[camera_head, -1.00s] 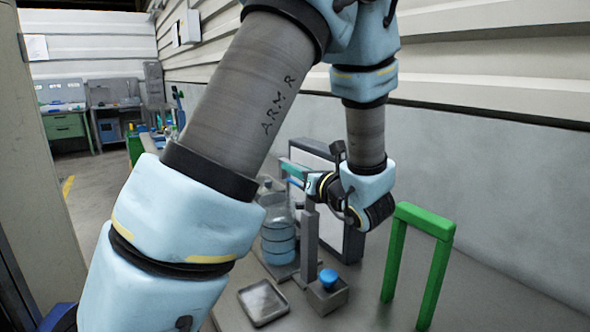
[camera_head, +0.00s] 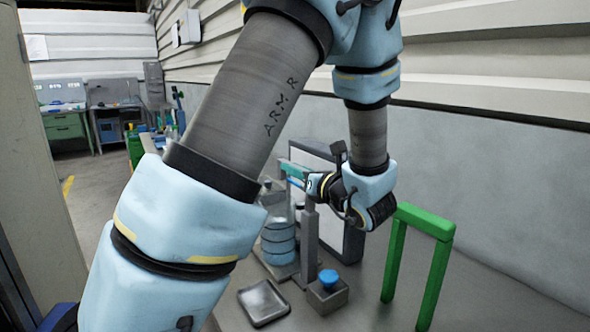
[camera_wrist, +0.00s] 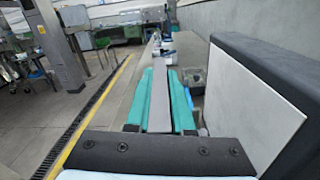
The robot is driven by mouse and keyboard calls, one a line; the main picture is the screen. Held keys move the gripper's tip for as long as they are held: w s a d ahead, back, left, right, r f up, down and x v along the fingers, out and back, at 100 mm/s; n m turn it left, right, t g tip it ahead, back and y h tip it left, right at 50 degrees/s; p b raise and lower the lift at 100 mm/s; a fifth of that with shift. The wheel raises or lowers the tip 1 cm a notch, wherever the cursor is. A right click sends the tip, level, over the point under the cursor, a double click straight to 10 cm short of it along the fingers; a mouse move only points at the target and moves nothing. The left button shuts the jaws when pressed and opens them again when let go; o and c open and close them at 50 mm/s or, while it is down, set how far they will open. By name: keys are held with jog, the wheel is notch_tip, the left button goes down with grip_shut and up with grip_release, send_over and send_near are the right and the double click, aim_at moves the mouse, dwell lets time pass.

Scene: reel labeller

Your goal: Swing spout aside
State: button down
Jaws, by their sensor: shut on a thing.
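My gripper (camera_wrist: 161,78) has two teal fingers, one on each side of a flat grey bar, which I take to be the spout (camera_wrist: 159,103). In the wrist view the fingers are closed on this bar, which runs lengthwise between them. In the head view my gripper (camera_head: 292,168) is at the top of an upright grey post (camera_head: 309,240), its teal fingers pointing left. The bar itself is mostly hidden there by the fingers and wrist.
A grey block with a blue knob (camera_head: 328,282) and a shallow grey tray (camera_head: 263,303) are in front of the post. A green frame (camera_head: 427,222) stands to the right. A white-faced panel (camera_wrist: 250,100) is close on the right in the wrist view.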

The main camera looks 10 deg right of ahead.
jog(key=shift+s+a+f+n+g+y+p, duration=0.1)
jog(key=shift+s+a+n+g+y+p, duration=0.2)
jog(key=shift+n+g+y, duration=0.5)
jog(key=shift+s+a+r+n+g+y+p, duration=0.1)
jog(key=shift+s+a+n+g+y+p, duration=0.2)
jog(key=shift+n+g+y, duration=0.5)
jog(key=shift+s+a+f+n+g+y+p, duration=0.15)
jog(key=shift+a+n+g+y+p, duration=0.3)
jog(key=shift+y, duration=0.55)
jog(key=c, duration=0.8)
grip_release()
jog(key=shift+d, duration=0.1)
jog(key=shift+r, duration=0.2)
notch_tip(320, 180, up, 10)
jog(key=b, duration=0.2)
jog(key=shift+f, duration=0.1)
